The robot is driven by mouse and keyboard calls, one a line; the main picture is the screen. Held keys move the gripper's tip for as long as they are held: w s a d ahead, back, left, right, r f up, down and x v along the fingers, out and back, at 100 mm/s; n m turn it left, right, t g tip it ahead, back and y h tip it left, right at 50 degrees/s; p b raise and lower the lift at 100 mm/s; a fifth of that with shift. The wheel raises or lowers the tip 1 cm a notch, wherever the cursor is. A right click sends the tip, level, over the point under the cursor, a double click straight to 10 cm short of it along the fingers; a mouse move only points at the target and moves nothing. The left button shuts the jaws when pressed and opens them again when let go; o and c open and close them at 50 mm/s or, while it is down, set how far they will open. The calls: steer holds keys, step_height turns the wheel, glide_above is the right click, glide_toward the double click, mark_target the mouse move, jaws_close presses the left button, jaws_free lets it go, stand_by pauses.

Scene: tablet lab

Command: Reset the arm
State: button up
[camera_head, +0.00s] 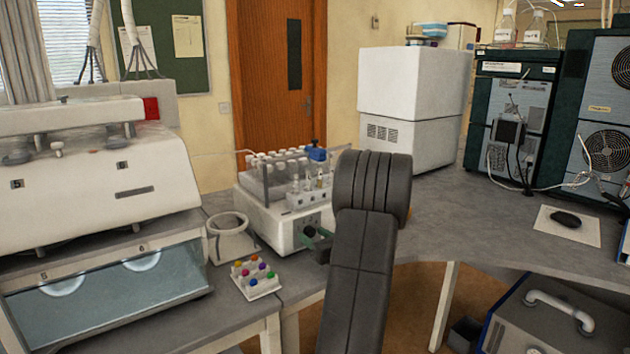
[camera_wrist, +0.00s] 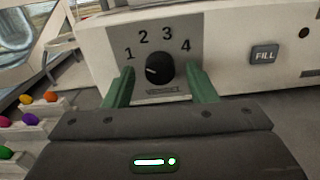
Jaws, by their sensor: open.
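My gripper (camera_wrist: 161,76) shows in the wrist view as two green fingers, spread apart. Between them is a black round dial (camera_wrist: 159,68) with a white mark on its left side, on a grey panel numbered 1 to 4. The fingers stand to either side of the dial; I cannot tell whether they touch it. In the head view my gripper (camera_head: 317,239) is partly hidden behind my dark arm, close to the front of a white bench device (camera_head: 270,225) that carries vials.
A FILL button (camera_wrist: 264,54) is right of the dial. A rack with coloured caps (camera_head: 262,290) and a white ring-shaped holder (camera_head: 232,244) stand left of the device. A large white machine (camera_head: 85,185) is further left. The grey bench (camera_head: 460,220) is mostly clear to the right.

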steer(key=shift+r+m+p, duration=0.1)
steer(key=shift+m+p, duration=0.7)
steer(key=shift+p, duration=0.3)
